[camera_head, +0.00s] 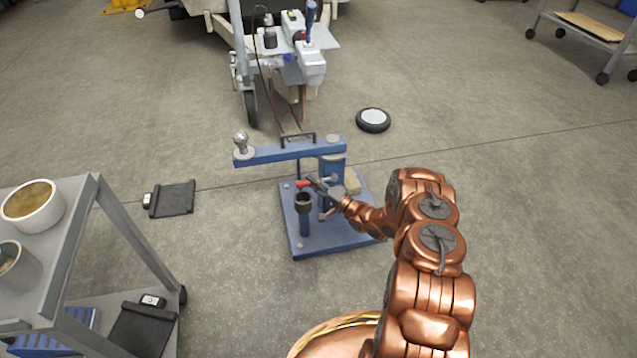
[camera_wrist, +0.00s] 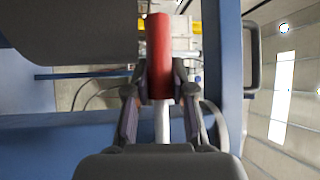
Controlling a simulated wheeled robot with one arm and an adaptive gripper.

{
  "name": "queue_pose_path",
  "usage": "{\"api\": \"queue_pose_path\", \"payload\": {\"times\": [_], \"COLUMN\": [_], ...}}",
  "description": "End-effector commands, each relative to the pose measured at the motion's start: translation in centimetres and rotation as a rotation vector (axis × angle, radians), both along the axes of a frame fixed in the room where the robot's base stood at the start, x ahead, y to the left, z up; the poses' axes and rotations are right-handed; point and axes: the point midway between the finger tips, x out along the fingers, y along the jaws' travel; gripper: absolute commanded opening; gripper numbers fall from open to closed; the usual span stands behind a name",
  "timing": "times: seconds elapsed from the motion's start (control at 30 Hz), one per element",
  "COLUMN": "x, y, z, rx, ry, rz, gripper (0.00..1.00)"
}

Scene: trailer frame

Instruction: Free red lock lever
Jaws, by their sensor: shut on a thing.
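The red lock lever (camera_head: 303,184) is on the blue stand (camera_head: 312,247) in the middle of the floor, below its blue top beam (camera_head: 270,154). In the wrist view the lever shows as a red cylindrical grip (camera_wrist: 159,55) on a pale rod (camera_wrist: 162,125). My gripper (camera_head: 316,183) reaches in from the right, under the beam. In the wrist view both fingers of my gripper (camera_wrist: 160,90) are closed on the lower part of the red grip, one on each side. The far end of the rod is hidden by my gripper's body.
A trailer hitch (camera_head: 310,60) stands behind the stand. A wheel (camera_head: 373,120) and a black pad (camera_head: 172,198) lie on the floor either side. A grey cart (camera_head: 75,245) with pots is at the left. Open floor surrounds the stand.

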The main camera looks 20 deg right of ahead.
Motion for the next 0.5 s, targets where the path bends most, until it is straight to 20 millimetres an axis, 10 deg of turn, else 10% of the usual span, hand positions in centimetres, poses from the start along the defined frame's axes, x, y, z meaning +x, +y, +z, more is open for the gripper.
{"api": "queue_pose_path", "payload": {"times": [0.37,0.4,0.5], "x": [0.02,0.02,0.03], "y": [0.17,0.17,0.16], "z": [0.11,0.13,0.13], "rx": [0.009,0.009,0.008], "ry": [-0.002,-0.002,-0.002], "rz": [0.003,0.003,0.003], "gripper": [0.00,0.24,0.35]}}
